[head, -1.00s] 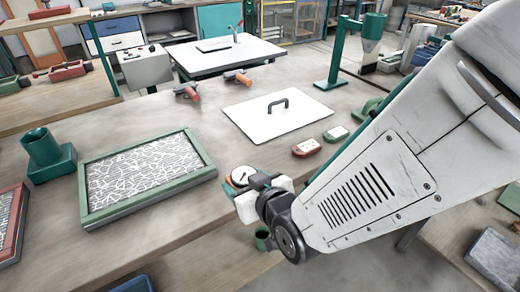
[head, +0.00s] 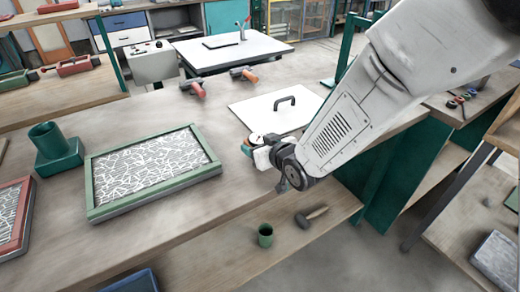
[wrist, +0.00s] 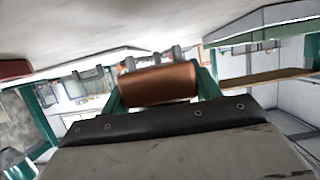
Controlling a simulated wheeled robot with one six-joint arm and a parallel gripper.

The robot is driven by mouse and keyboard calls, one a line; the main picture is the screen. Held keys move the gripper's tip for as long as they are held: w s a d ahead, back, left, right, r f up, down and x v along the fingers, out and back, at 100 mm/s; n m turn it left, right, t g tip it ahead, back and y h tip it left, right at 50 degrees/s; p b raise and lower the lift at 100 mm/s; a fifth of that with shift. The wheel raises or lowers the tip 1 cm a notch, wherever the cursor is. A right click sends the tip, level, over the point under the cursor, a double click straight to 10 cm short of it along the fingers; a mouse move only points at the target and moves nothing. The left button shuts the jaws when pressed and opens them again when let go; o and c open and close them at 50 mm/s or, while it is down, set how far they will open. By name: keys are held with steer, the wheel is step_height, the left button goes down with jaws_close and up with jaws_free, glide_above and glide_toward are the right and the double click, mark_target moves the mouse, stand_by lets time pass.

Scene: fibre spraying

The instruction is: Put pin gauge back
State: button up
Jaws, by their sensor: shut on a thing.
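My gripper (head: 257,147) is shut on the pin gauge (head: 257,138), a small round piece with a pale dial face and a copper-brown rim. It is held near the front edge of the workbench, just in front of the white board. In the wrist view the gauge (wrist: 158,84) shows as a copper-brown cylinder lying between the green fingers. The dial face is hidden there. I cannot tell how far above the bench it is.
The white board (head: 250,108) with a black handle lies behind my gripper. A green-framed fibre tray (head: 95,205) and a green cup holder (head: 60,160) stand left. A small green cup (head: 265,236) and a mallet (head: 312,215) are on the lower shelf. Bare bench lies left of my gripper.

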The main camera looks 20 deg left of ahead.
steer(key=shift+f, duration=0.85)
steer(key=o, duration=1.2)
steer(key=shift+f, duration=0.15)
steer(key=shift+r, duration=0.2)
steer(key=v, duration=1.2)
steer(key=shift+f, duration=0.1)
steer(key=shift+d, duration=0.1)
